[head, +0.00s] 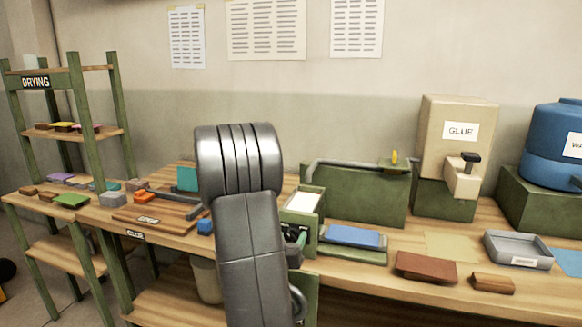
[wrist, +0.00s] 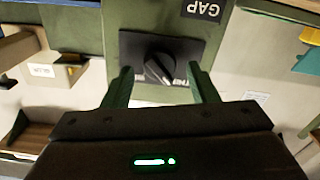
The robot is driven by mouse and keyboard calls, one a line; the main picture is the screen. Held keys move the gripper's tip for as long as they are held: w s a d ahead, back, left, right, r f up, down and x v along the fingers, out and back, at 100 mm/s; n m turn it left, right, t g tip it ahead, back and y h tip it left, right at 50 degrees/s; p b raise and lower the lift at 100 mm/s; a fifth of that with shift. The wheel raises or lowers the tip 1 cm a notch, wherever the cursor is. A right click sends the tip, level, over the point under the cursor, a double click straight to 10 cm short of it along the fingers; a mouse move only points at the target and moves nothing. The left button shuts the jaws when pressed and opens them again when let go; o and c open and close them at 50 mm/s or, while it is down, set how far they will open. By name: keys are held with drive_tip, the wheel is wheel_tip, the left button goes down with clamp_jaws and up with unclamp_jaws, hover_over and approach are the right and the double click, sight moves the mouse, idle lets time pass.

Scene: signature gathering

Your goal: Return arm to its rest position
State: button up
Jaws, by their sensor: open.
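My arm (head: 245,215) rises in front of the workbench in the head view, bent at a grey joint near the middle. My gripper (wrist: 160,75) shows in the wrist view with its two fingers apart and nothing held between them. Beyond the fingers is a green panel with a black knob (wrist: 158,66) and a label reading GAP (wrist: 203,9). The knob appears between the fingertips; I cannot tell how far it is from them. In the head view the gripper cannot be clearly made out around the arm.
The workbench (head: 350,275) holds a blue pad (head: 354,236), a brown block (head: 426,267), a grey tray (head: 518,249) and a glue dispenser (head: 455,140). A blue tank (head: 553,145) stands at the right. A drying rack (head: 75,105) stands at the left.

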drive_tip(key=m, duration=0.4)
drive_tip(key=shift+d+m, duration=0.1)
drive_tip(key=shift+m, duration=0.3)
drive_tip(key=shift+m+p, duration=0.35)
drive_tip(key=shift+m, duration=1.75)
